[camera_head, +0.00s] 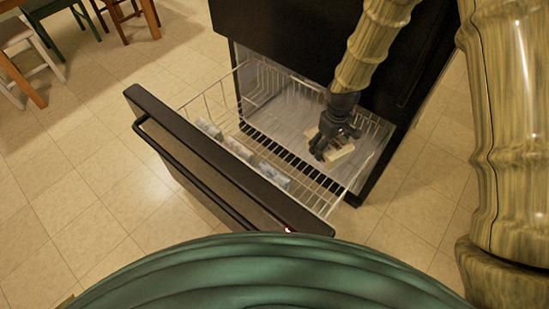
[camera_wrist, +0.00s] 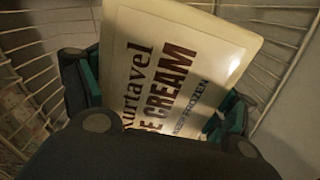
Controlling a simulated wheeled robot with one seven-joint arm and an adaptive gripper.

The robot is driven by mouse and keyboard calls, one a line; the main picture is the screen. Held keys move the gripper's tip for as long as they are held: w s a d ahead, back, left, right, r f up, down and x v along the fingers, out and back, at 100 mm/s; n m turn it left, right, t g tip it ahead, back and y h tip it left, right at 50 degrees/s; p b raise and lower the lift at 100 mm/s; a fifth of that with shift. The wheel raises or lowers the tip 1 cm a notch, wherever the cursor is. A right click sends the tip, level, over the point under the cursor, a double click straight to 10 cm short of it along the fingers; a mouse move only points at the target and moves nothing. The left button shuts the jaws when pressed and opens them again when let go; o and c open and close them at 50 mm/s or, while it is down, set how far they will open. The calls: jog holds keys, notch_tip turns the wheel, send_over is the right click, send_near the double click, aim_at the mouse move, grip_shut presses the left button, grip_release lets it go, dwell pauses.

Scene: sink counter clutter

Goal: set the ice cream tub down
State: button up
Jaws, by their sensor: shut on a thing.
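The ice cream tub (camera_head: 337,156) is cream coloured and is inside the open freezer drawer, towards its right end. In the wrist view the tub (camera_wrist: 170,65) shows dark lettering that includes "ICE CREAM" and "FROZEN". My gripper (camera_head: 334,146) reaches down into the drawer and is shut on the tub. In the wrist view its fingers (camera_wrist: 160,105) are on either side of the tub. The tub lies tilted in that view. I cannot tell whether its underside touches the drawer floor.
The pulled-out freezer drawer (camera_head: 207,163) has a dark front with a bar handle and white wire sides. Several pale packages (camera_head: 240,150) stand along the inside of its front. The black fridge body (camera_head: 285,35) rises behind. Chairs (camera_head: 75,15) stand far left on open tiled floor.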

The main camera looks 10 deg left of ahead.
jog(key=shift+w+d+f+n+b, duration=0.45)
jog(key=shift+f+b, duration=1.55)
jog(key=shift+f, duration=1.6)
jog(key=shift+w+d+f+n+b, duration=0.25)
jog(key=shift+d+f+n+b, duration=0.35)
jog(key=shift+f+b, duration=2.2)
jog(key=shift+w+d+f+n+b, duration=0.35)
jog(key=shift+f+n+b, duration=0.55)
jog(key=shift+f, duration=3.55)
jog(key=shift+f+m, duration=0.15)
jog(key=shift+m, duration=0.1)
jog(key=o, duration=1.3)
jog(key=shift+b, duration=0.3)
jog(key=shift+c, duration=0.2)
notch_tip(320, 180, up, 12)
jog(key=p, duration=0.3)
